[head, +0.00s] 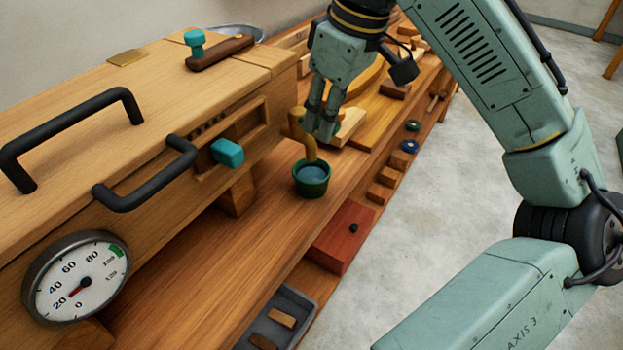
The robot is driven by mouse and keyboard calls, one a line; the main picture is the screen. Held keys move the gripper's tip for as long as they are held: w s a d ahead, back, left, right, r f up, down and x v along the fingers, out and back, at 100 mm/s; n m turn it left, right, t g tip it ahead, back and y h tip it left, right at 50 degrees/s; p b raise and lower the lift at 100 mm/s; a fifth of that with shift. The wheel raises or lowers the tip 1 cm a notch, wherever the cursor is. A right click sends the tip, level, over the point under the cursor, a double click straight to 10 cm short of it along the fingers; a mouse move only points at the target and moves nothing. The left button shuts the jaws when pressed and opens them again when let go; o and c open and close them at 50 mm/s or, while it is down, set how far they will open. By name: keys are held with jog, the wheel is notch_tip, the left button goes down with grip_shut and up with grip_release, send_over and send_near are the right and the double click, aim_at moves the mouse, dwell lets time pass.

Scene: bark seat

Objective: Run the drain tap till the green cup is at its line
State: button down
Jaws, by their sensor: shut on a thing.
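The brass-coloured drain tap (308,147) sticks out from the end of the wooden box, its spout pointing down over the green cup. My gripper (321,127) is shut at the tap's upper part, apparently on its handle, which the fingers mostly hide. The green cup (311,188) stands upright on the wooden bench below the spout. Bluish liquid shows inside it, below the rim. I cannot make out the cup's line, nor whether liquid is running from the spout.
The wooden box (150,102) has black handles, a teal knob (228,152) and a dial gauge (77,277) reading low, near 20. A red box (342,237) and a grey tray (285,317) lie along the bench front. Wooden pieces crowd the bench behind my gripper.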

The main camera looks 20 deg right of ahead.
jog(key=shift+w+d+r+n+p, duration=0.15)
jog(key=shift+n+p, duration=0.25)
jog(key=shift+p, duration=0.3)
jog(key=n+p, duration=0.1)
jog(key=p, duration=0.1)
jog(key=w+n+p, duration=0.1)
jog(key=n, duration=0.1)
jog(key=shift+d+g+y+p, duration=0.3)
jog(key=shift+d+y+p, duration=0.1)
dwell(5.6)
jog(key=m, duration=0.1)
jog(key=s+a+m, duration=0.1)
jog(key=shift+m+h+p, duration=0.3)
jog(key=shift+m+p, duration=0.05)
jog(key=shift+m, duration=0.05)
jog(key=shift+s+a+f+m, duration=0.15)
jog(key=shift+s+f+m, duration=0.05)
jog(key=shift+m, duration=0.6)
jog(key=c, duration=1.5)
grip_release()
